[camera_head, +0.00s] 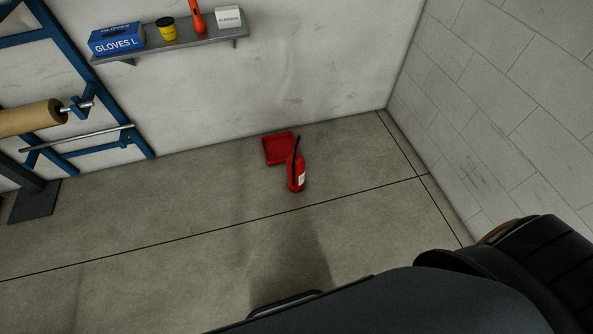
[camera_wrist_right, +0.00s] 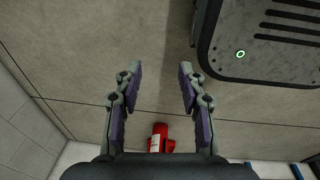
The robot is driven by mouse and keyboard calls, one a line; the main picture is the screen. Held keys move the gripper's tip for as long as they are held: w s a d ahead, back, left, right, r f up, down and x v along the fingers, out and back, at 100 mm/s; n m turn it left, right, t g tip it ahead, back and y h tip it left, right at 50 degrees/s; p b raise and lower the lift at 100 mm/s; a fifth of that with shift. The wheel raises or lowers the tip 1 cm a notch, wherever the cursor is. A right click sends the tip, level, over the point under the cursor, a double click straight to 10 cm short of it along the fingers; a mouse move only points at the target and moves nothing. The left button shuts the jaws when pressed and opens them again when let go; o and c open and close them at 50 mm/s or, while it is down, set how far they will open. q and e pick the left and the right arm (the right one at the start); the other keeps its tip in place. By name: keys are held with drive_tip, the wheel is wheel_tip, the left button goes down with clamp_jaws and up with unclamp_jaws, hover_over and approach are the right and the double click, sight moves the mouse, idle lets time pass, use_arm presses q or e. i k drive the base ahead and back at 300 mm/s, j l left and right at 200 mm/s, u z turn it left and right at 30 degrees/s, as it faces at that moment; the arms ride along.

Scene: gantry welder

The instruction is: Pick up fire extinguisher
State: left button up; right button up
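A red fire extinguisher (camera_head: 296,174) with a white label and a black hose stands upright on the concrete floor near the back wall. A red tray-like base (camera_head: 279,149) lies on the floor just behind it. In the right wrist view the fire extinguisher (camera_wrist_right: 160,138) shows at the bottom centre, partly hidden by the gripper body. My right gripper (camera_wrist_right: 158,72) is open and empty, its two fingers spread wide over bare floor. My left gripper is in neither view.
A wall shelf (camera_head: 180,48) holds a blue glove box (camera_head: 117,39), a yellow pot (camera_head: 166,29), a red-orange item and a white box. A blue rack with a brown roll (camera_head: 30,118) stands at left. A block wall (camera_head: 510,90) bounds the right. Floor before the extinguisher is clear.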

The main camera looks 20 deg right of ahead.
sight(295, 164)
drive_tip(key=i+l, duration=0.2)
drive_tip(key=i, duration=0.45)
drive_tip(key=i+l+z, duration=0.15)
drive_tip(key=i, duration=0.5)
